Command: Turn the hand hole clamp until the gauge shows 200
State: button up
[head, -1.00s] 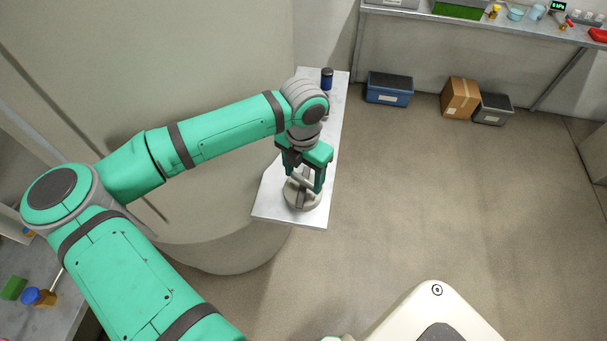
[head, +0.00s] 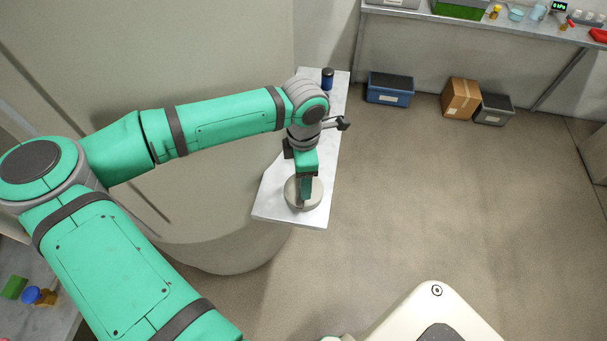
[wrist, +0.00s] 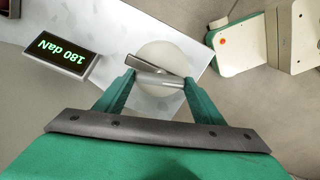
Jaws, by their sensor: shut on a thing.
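The hand hole clamp (head: 314,192) is a round grey disc with a raised bar handle, near the front end of a narrow white shelf. In the wrist view the clamp disc (wrist: 165,55) lies between my fingers, with its metal bar (wrist: 158,78) across it. My gripper (wrist: 158,82) is shut on the bar. In the head view my gripper (head: 305,192) comes down onto the clamp and hides part of it. The gauge (wrist: 62,53) is a black display with green digits, upside down in the wrist view, reading 180 daN. It is hidden in the head view.
The white shelf (head: 268,205) runs along a large curved grey wall, with a dark blue jar (head: 327,78) at its far end. Bins and a cardboard box (head: 461,98) stand under a back bench. The floor right of the shelf is clear.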

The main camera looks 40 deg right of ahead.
jog(key=shift+w+a+m, duration=0.1)
jog(key=shift+m, duration=0.3)
jog(key=o, duration=1.1)
jog(key=shift+c, duration=0.2)
jog(key=shift+r, duration=0.2)
notch_tip(320, 180, up, 10)
jog(key=shift+r, duration=0.2)
